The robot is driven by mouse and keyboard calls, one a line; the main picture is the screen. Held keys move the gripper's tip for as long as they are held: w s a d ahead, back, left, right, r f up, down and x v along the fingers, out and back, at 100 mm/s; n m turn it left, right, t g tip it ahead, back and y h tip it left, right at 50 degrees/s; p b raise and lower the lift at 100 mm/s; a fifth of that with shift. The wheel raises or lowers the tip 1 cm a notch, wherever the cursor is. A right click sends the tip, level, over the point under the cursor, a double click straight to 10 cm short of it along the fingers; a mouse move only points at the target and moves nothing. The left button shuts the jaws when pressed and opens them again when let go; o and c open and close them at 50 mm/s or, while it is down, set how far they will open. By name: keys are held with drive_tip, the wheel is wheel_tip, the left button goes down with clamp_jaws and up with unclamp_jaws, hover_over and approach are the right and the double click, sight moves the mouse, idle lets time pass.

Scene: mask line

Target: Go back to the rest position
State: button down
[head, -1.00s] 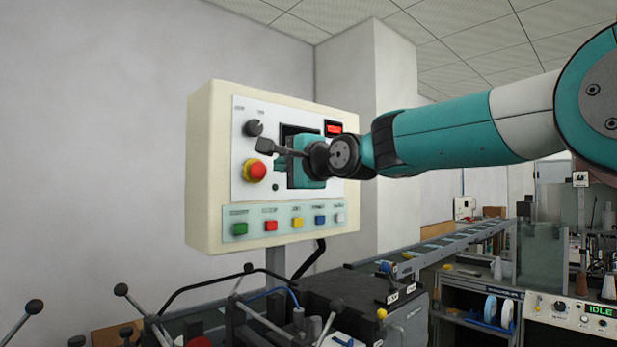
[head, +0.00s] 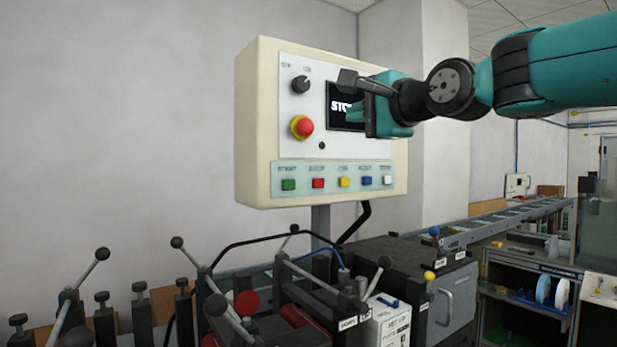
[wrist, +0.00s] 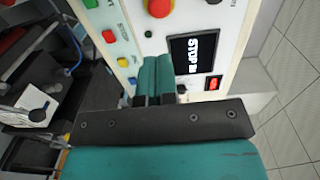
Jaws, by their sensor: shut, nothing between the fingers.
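My gripper (head: 374,116) is in front of the right part of the cream control panel (head: 252,120) in the head view, covering part of its dark screen (head: 341,108). In the wrist view my gripper (wrist: 155,62) has its two teal fingers side by side and shut, with nothing between them. The screen (wrist: 192,50) there reads "STOP" and some cut-off letters. The fingers overlap the panel in the picture; I cannot tell the exact gap.
The panel has a red emergency button (head: 304,127), a black knob (head: 300,85) and a row of coloured buttons. Below stand machine levers (head: 85,268) and a dark cabinet (head: 455,300). A conveyor (head: 505,220) runs to the right. The wall at left is bare.

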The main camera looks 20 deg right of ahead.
drive_tip(key=s+a+f+n+g, duration=0.4)
drive_tip(key=s+f+n, duration=0.1)
drive_tip(key=f, duration=0.6)
drive_tip(key=s+a+f+n+g, duration=0.3)
drive_tip(key=s+f+n+g, duration=0.25)
drive_tip(key=f, duration=0.55)
drive_tip(key=s+f+n+g, duration=0.3)
drive_tip(key=s+f+n, duration=0.2)
drive_tip(key=s+f, duration=0.2)
drive_tip(key=s+f+n+g+h, duration=0.1)
drive_tip(key=s+f+n+g, duration=0.3)
drive_tip(key=s, duration=0.7)
wheel_tip(320, 180, down, 3)
drive_tip(key=shift+a+r+n+h, duration=0.15)
drive_tip(key=shift+a+n+h, duration=0.2)
drive_tip(key=shift+n, duration=0.6)
drive_tip(key=shift+w, duration=0.1)
